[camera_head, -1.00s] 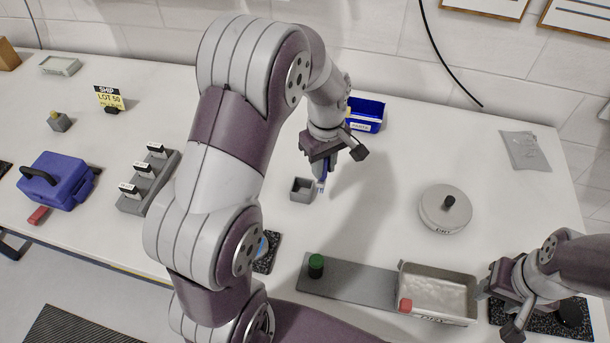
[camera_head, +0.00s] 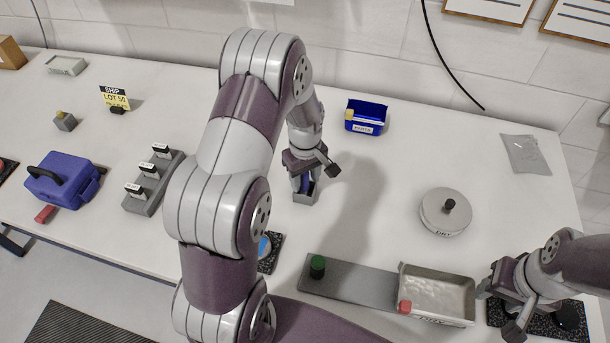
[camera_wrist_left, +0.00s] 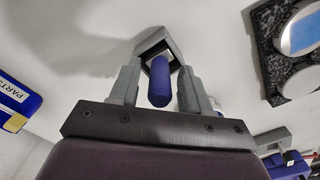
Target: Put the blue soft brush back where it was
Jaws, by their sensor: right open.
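The blue soft brush (camera_head: 304,184) stands in the small square grey holder (camera_head: 305,198) on the table. In the left wrist view its rounded blue handle (camera_wrist_left: 160,82) is between my left fingers, with the grey holder (camera_wrist_left: 157,43) beyond it. My left gripper (camera_head: 304,180) is low over the holder, its fingers on either side of the handle. A narrow gap shows between the handle and each finger, so it looks open. The bristle end is hidden in the holder. My right gripper (camera_head: 497,305) is open beside the metal tray, away from the brush.
A blue parts bin (camera_head: 367,120) stands behind the holder. A metal tray (camera_head: 452,279) and a grey strip with a green knob (camera_head: 317,266) lie in front. A round lidded tin (camera_head: 445,211) is at right; a grey rack (camera_head: 153,184) and blue case (camera_head: 62,180) are at left.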

